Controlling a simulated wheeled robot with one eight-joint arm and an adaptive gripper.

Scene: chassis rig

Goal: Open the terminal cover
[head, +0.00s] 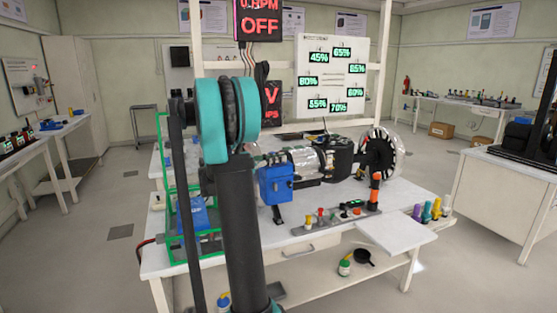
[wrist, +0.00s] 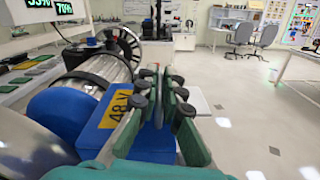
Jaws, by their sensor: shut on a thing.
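The terminal cover (wrist: 118,108) is a blue box part with a yellow "48 V" label, on the side of the silver motor (wrist: 98,70). In the head view a blue box (head: 276,183) sits at the near end of the motor (head: 305,160), and the cover looks closed there. My gripper (wrist: 160,88), with green fingers and dark pads, is shut on the edge of the blue cover in the wrist view. The left finger hides part of the label, and the exact contact is hard to see. In the head view my arm hides the gripper.
The motor stands on a white bench (head: 340,215) with a disc wheel (head: 381,153) at its far end. A control strip (head: 335,217) with knobs and an orange-topped post lies in front. A green frame (head: 180,215) stands at the left. Open floor lies right of the bench.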

